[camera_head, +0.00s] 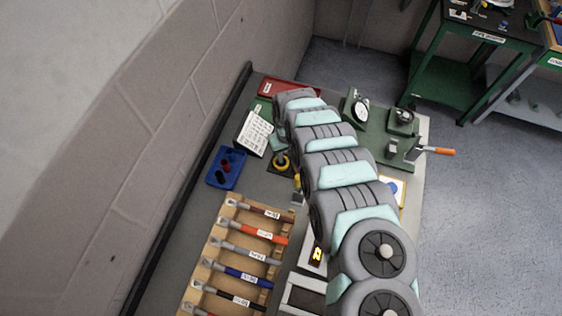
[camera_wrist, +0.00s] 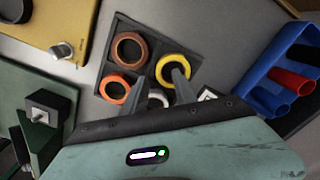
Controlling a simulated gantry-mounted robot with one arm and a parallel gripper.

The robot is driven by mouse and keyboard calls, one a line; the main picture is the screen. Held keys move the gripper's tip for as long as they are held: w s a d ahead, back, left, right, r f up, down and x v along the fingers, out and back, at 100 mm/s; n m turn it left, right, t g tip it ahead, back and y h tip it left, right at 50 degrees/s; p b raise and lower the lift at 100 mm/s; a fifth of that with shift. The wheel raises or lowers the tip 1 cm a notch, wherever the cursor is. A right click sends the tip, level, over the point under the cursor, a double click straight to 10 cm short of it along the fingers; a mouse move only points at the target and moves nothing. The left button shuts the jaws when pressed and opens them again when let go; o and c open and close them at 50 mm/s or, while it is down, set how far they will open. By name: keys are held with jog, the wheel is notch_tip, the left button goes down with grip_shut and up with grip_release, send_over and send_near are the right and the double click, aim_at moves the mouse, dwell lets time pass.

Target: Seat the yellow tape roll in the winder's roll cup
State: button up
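The yellow tape roll (camera_wrist: 186,62) lies in a compartment of a dark divided tray (camera_wrist: 194,45) in the wrist view. The right fingertip overlaps the yellow roll's hole; the left one is beside the roll, over the tray. I cannot tell whether they touch it. My arm hides the gripper in the head view. A green-based device with an orange-handled crank (camera_head: 436,151) looks like the winder; I cannot make out its roll cup.
A brown roll (camera_wrist: 130,36) and an orange roll (camera_wrist: 105,89) share the tray. A blue bin (camera_wrist: 262,92) with red and dark cylinders stands right of it. A yellow plate with a metal knob (camera_wrist: 61,50) is at upper left. A wooden rack (camera_head: 228,225) holds several handled tools.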

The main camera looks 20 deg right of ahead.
jog(key=shift+s+f, duration=0.1)
jog(key=shift+f, duration=1)
jog(key=shift+c, duration=0.3)
grip_shut()
